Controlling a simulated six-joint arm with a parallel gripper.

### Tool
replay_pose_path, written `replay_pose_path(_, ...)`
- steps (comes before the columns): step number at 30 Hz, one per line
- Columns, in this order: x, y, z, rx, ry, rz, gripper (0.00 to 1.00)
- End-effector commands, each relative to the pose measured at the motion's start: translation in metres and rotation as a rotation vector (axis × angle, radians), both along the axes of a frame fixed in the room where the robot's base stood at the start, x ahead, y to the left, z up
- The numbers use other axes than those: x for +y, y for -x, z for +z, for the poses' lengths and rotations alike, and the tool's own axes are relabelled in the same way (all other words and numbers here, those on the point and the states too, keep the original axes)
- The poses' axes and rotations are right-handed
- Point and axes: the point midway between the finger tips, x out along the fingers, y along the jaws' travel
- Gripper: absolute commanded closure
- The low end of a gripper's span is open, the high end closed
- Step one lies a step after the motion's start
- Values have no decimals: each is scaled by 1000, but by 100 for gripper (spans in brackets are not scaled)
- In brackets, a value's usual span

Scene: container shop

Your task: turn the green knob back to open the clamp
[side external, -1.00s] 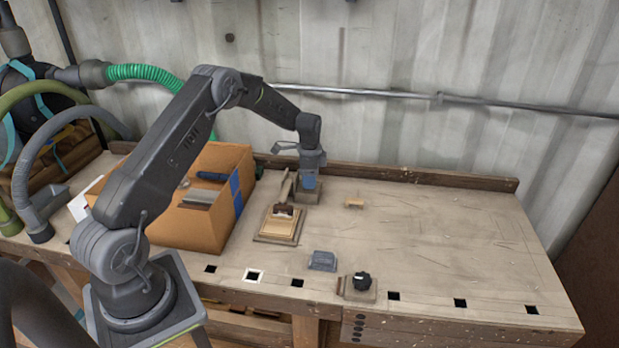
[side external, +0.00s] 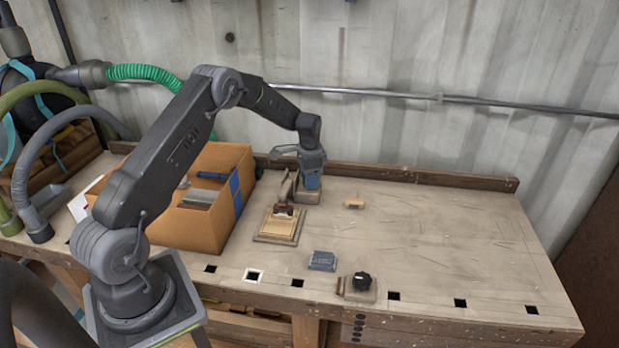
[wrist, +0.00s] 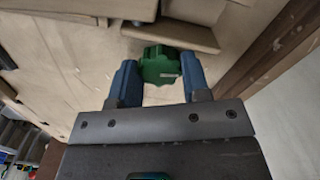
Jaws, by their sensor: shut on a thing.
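The green knob (wrist: 160,64) is a lobed knob seen in the wrist view. My gripper (wrist: 161,76) has its two blue fingers on either side of it and is shut on it. In the side view my gripper (side external: 312,180) points down at the clamp's block (side external: 306,196) at the back of the bench, and the knob is hidden there. An upright wooden piece (side external: 287,186) stands just left of the block. How wide the clamp stands is not clear.
A wooden board piece (side external: 264,239) lies in front of the clamp. A cardboard box (side external: 190,230) stands to the left. The bench's right side is clear.

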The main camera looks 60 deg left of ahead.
Motion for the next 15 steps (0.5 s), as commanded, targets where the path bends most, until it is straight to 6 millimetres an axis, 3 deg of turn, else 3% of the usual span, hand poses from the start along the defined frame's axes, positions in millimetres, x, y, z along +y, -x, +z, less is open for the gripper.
replay_pose_path(1, 0, 0, 0, 0, 0, 0, 81)
replay_pose_path(2, 0, 0, 0, 0, 0, 0, 55)
replay_pose_path(3, 0, 0, -1, 0, 0, -1, 51)
replay_pose_path(9, 0, 0, 0, 0, 0, -1, 32)
replay_pose_path(15, 0, 0, 0, 0, 0, -2, 31)
